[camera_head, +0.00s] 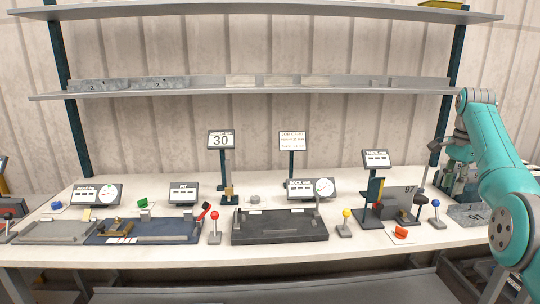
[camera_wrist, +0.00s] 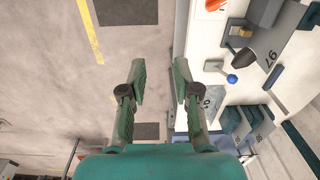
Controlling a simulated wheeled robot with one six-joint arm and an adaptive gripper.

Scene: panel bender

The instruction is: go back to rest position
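My gripper (camera_wrist: 159,82) is open in the wrist view. Its two green fingers stand apart with nothing between them, and bare floor shows beyond the gap.
A grey plate marked 97 (camera_head: 400,200) stands upright near the bench's right end. Red (camera_head: 215,222) and yellow (camera_head: 346,222) levers stand along the front, with a dark fixture tray (camera_head: 280,233) between them. A shelf (camera_head: 200,93) with metal parts spans behind.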

